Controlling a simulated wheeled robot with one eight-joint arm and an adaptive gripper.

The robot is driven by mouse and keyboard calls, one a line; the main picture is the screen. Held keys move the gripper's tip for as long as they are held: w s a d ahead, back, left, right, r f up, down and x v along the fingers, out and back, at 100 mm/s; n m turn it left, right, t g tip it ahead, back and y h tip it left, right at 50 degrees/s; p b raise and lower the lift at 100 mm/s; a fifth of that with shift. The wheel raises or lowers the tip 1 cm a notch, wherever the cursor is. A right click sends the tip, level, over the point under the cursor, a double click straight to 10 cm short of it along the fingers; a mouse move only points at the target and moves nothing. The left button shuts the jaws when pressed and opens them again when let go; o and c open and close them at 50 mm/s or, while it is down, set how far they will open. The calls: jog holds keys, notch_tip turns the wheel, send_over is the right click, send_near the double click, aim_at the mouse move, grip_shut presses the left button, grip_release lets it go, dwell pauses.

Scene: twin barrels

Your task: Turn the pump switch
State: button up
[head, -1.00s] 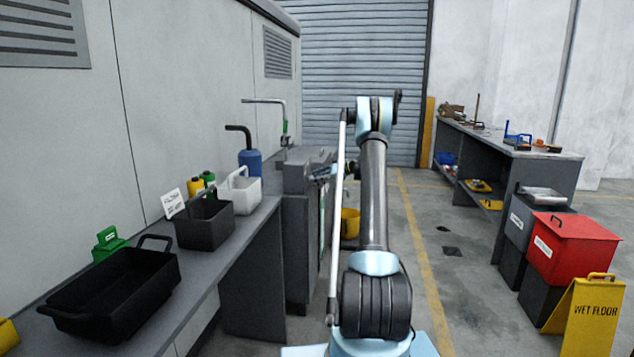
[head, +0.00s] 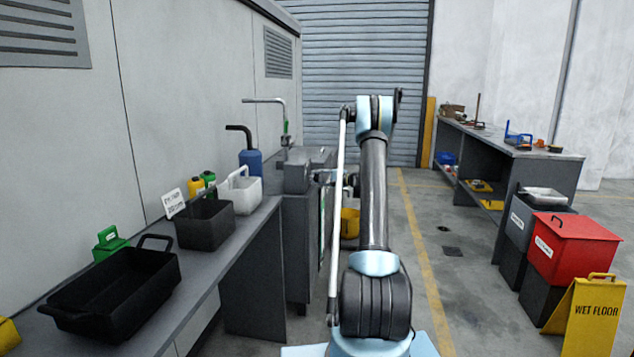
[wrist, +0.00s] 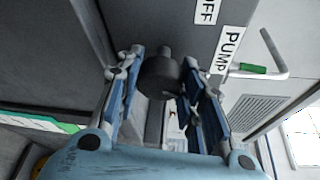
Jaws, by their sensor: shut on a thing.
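The pump switch is a dark round knob (wrist: 160,76) on the face of a grey box, seen in the wrist view. A white PUMP label (wrist: 229,48) and a partly cut-off label ending in "FF" (wrist: 206,10) sit beside it. My gripper (wrist: 162,88) is shut on the knob, with one blue-and-grey finger on each side. The knob itself is hidden there.
A tap with a green grip (head: 285,138) rises behind the box. A blue container (head: 250,163), a white carrier (head: 240,190) and black bins (head: 115,290) stand on the left bench. A yellow bucket (head: 349,222) is beyond my arm.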

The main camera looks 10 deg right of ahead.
jog(key=n+t+y, duration=0.1)
jog(key=n, duration=0.3)
jog(key=shift+f, duration=0.15)
jog(key=shift+s+n, duration=0.1)
jog(key=shift+n, duration=0.2)
dwell(0.3)
jog(key=o, duration=1.1)
jog(key=shift+f, duration=0.1)
jog(key=v, duration=1.2)
jog(key=shift+f, duration=0.2)
jog(key=shift+a, duration=0.1)
